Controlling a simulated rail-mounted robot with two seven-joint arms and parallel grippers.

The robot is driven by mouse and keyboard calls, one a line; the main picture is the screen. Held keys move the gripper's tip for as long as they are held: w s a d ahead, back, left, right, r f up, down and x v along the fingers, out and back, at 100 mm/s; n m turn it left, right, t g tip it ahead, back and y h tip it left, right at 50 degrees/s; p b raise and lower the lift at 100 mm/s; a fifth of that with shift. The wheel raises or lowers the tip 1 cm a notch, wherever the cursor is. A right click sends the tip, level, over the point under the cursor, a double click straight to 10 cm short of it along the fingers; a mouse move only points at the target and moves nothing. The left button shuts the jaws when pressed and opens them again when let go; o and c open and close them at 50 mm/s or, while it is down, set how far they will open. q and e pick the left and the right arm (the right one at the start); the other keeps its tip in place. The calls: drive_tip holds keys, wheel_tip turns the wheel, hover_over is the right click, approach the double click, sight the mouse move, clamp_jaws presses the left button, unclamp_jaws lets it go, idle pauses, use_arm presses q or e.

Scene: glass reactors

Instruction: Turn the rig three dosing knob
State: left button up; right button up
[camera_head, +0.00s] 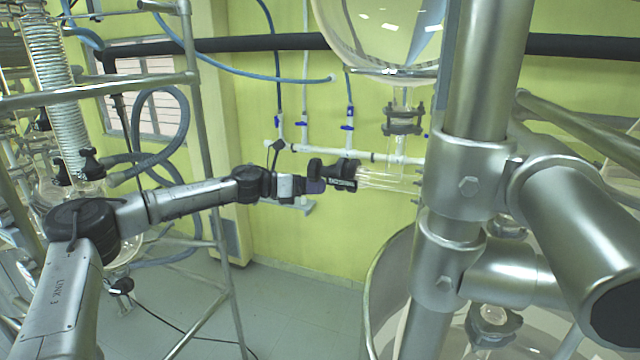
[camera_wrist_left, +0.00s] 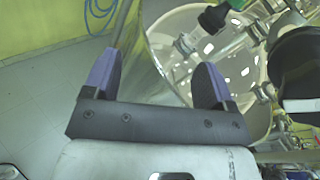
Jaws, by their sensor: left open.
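My left gripper (camera_head: 317,186) reaches in from the left in the head view, near the middle of the picture. In the left wrist view its two purple-grey fingers (camera_wrist_left: 159,62) stand apart with nothing gripped between them. In the head view a black part with white lettering (camera_head: 343,173) sits close to the fingers, at the end of a clear horizontal glass tube (camera_head: 388,178). I cannot tell whether it is the dosing knob, or whether the fingers touch it. My right gripper is not in view.
Thick steel posts and clamps (camera_head: 468,185) block the right side. A round glass vessel (camera_head: 385,30) hangs above. Blue-handled valves (camera_head: 348,126) line a white pipe on the yellow-green wall. A coiled glass column (camera_head: 50,90) and frame stand left. The grey floor (camera_head: 290,310) is mostly clear.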

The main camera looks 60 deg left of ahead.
use_arm(q)
drive_tip(key=s+r+m+g+h, duration=0.2)
drive_tip(key=s+r+m, duration=0.2)
drive_tip(key=r+m, duration=0.25)
drive_tip(key=m+g+h, duration=0.3)
drive_tip(key=m+g, duration=0.1)
drive_tip(key=m, duration=0.5)
approach(320, 171)
drive_tip(key=p+x, duration=0.3)
drive_tip(key=x, duration=0.5)
drive_tip(key=shift+f, duration=0.15)
drive_tip(key=shift+p+x, duration=0.4)
drive_tip(key=shift+x, duration=0.55)
drive_tip(key=c, duration=0.9)
drive_tip(key=shift+n, duration=0.35)
